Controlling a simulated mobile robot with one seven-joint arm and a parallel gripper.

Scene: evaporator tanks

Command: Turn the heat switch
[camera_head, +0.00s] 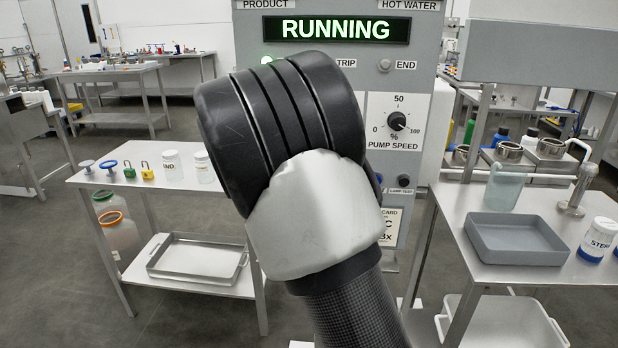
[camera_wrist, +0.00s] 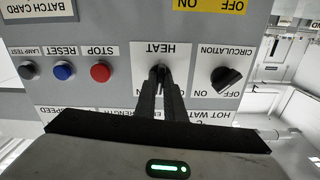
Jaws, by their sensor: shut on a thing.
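In the wrist view, which shows the panel upside down, the heat switch (camera_wrist: 159,70) sits on a white plate marked HEAT. My gripper (camera_wrist: 160,82) is shut on its dark knob, one finger on each side. The fingers cover most of the knob and part of the ON and OFF marks, so its setting is hard to tell. In the head view my arm hides the switch and my gripper.
The black circulation switch (camera_wrist: 226,80) is close beside the heat switch. Red stop (camera_wrist: 101,73), blue reset (camera_wrist: 63,71) and dark lamp test (camera_wrist: 27,70) buttons are on its other side. The pump speed knob (camera_head: 397,121) is on the cabinet. Tables (camera_head: 84,181) stand at both sides.

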